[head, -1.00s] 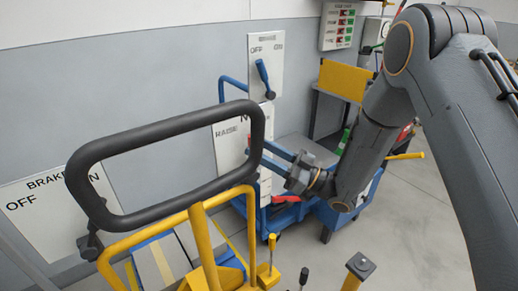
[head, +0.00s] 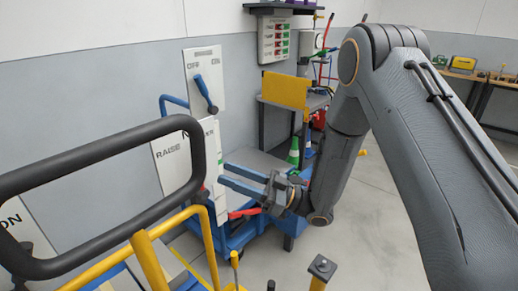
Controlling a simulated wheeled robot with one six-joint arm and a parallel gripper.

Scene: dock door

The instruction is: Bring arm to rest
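My arm comes in from the right side of the head view, bends at an elbow near the top, and hangs down to the wrist. My gripper (head: 242,181) points left, with two long bluish fingers apart and nothing visible between them. It is in front of the blue cart (head: 232,237) and right of the white RAISE panel (head: 172,165) in the picture. Whether the fingertips touch anything behind them cannot be told.
A black looped handle (head: 100,160) on a yellow frame fills the left foreground. The OFF/ON lever panel (head: 205,80) is on the wall. A workbench (head: 480,75) is far right. Floor (head: 370,225) at right is open.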

